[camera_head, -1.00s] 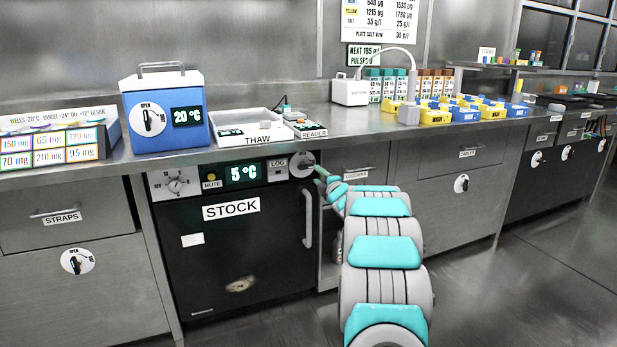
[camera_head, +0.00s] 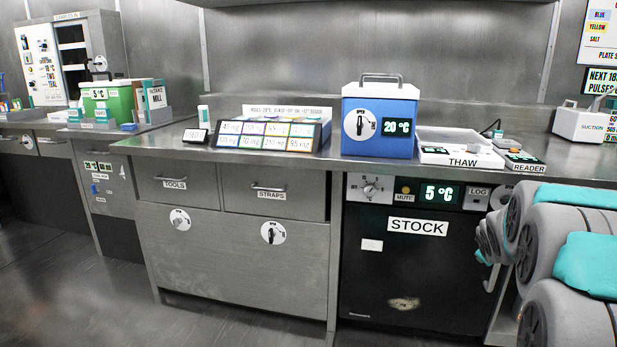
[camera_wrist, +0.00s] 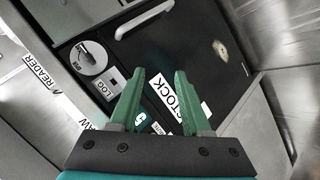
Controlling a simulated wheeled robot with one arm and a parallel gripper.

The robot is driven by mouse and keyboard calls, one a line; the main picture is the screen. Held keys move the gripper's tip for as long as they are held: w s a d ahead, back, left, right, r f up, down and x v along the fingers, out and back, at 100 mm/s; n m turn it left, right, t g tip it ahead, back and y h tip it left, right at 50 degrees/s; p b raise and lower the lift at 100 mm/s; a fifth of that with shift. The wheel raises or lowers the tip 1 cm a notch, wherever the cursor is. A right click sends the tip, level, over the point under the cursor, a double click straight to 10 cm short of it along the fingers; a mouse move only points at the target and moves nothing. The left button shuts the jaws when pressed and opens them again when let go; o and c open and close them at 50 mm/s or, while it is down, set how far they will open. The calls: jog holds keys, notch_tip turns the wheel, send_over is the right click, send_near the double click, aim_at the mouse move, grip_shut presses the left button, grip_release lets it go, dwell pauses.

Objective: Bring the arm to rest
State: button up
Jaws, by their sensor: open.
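My arm shows at the lower right of the head view, folded beside the black STOCK fridge (camera_head: 415,265). In the wrist view my gripper (camera_wrist: 160,85) has two green fingers held apart with nothing between them. I cannot tell how far the fingertips are from the fridge. In the head view the gripper's fingers are mostly hidden by my arm links.
The steel counter (camera_head: 170,146) carries a blue cooler box (camera_head: 380,125), a white THAW tray (camera_head: 460,152), a READER (camera_head: 524,162) and a rack of mg-labelled boxes (camera_head: 268,135). The TOOLS and STRAPS drawers (camera_head: 270,186) are shut. The floor (camera_head: 85,290) at left is clear.

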jog(key=s+a+f+m+g+y, duration=0.1)
jog(key=s+a+f+m+g, duration=0.1)
jog(key=s+a, duration=0.7)
jog(key=s+a+f+m+g+y, duration=0.2)
jog(key=s+a+g, duration=0.3)
jog(key=s, duration=1.5)
jog(key=s+a+f+m+g+y, duration=0.1)
jog(key=s+a+f+g, duration=0.3)
jog(key=s+a, duration=1.1)
jog(key=shift+m+y, duration=0.4)
jog(key=shift+y, duration=0.2)
jog(key=shift+d, duration=0.1)
